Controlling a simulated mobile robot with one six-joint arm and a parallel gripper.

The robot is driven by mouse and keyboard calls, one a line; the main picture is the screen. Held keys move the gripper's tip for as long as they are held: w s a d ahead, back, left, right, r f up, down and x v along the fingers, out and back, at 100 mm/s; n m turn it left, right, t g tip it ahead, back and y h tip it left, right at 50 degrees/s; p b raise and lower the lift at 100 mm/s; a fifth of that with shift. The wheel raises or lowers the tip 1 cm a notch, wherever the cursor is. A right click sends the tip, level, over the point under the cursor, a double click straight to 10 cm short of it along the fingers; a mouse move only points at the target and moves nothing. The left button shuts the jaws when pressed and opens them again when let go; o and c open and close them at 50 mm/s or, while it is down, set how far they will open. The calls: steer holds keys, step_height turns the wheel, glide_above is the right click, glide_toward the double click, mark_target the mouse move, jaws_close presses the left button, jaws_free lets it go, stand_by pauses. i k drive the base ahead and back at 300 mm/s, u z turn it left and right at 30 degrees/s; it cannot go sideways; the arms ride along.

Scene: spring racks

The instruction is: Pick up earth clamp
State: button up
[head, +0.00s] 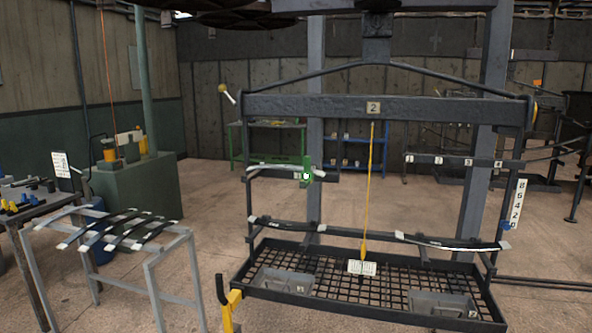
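I cannot tell for sure which thing is the earth clamp. A small green piece (307,166) with a bright white spot sits at the right part of a short upper bar on the dark rack, beside a pale strip. It may be the clamp, but it is too small to make out jaws or a cable. Small yellow and blue items (14,207) lie on the bench at the far left; their shapes are unclear. My gripper is not in view.
The dark rack (300,108) has a mesh tray (345,283) with grey boxes below. A grey stand (170,248) carries dark curved strips at left. A yellow bracket (231,304) with a black upright stands at the tray's front left corner. Open floor (215,190) lies between.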

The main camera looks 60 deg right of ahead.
mark_target(307, 175)
steer(key=i, duration=0.9)
steer(key=z, duration=0.05)
